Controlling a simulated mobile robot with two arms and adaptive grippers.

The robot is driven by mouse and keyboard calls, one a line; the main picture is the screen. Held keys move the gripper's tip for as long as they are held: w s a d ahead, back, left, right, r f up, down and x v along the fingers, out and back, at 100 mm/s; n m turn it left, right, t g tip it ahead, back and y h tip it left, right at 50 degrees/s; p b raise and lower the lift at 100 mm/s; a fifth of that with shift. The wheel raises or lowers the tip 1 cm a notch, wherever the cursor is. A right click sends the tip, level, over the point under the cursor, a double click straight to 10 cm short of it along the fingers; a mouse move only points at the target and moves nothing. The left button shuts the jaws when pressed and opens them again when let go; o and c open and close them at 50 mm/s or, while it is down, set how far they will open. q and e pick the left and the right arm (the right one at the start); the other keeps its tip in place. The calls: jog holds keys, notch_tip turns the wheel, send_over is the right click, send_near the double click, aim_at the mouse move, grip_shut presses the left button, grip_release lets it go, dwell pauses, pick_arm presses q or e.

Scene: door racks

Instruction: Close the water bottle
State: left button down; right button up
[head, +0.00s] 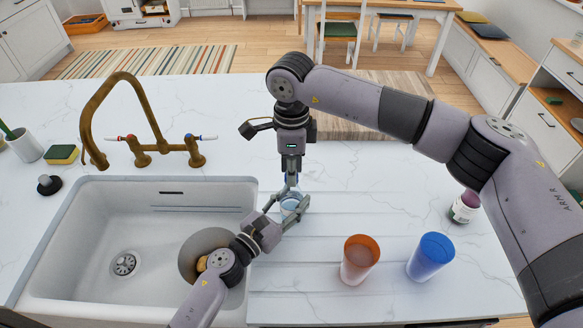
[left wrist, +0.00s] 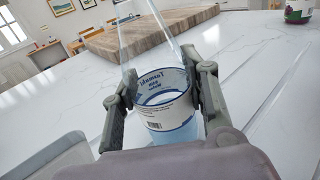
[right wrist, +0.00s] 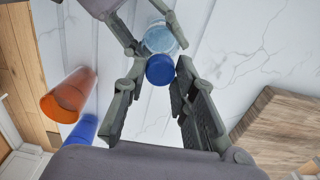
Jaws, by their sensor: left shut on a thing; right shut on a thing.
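The water bottle (left wrist: 165,110) is clear with a printed white and blue label and stands upright on the counter in the left wrist view. My left gripper (head: 290,208) is shut around its body, a finger on each side, also seen in the left wrist view (left wrist: 168,100). The blue cap (right wrist: 160,69) is between the fingertips of my right gripper (right wrist: 157,72), which is shut on it. My right gripper (head: 291,180) points down over the bottle in the head view. I cannot tell whether the cap touches the bottle's neck. The grippers largely hide bottle and cap in the head view.
An orange cup (head: 359,262) and a blue cup (head: 430,257) stand to the right of the bottle. A small jar (head: 464,208) is farther right. The sink (head: 85,238) with a brass tap (head: 143,125) is left. A wooden board (head: 365,105) lies behind.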

grip_shut()
jog(key=shift+m, duration=1)
jog(key=o, duration=0.9)
grip_release()
notch_tip(320, 180, up, 12)
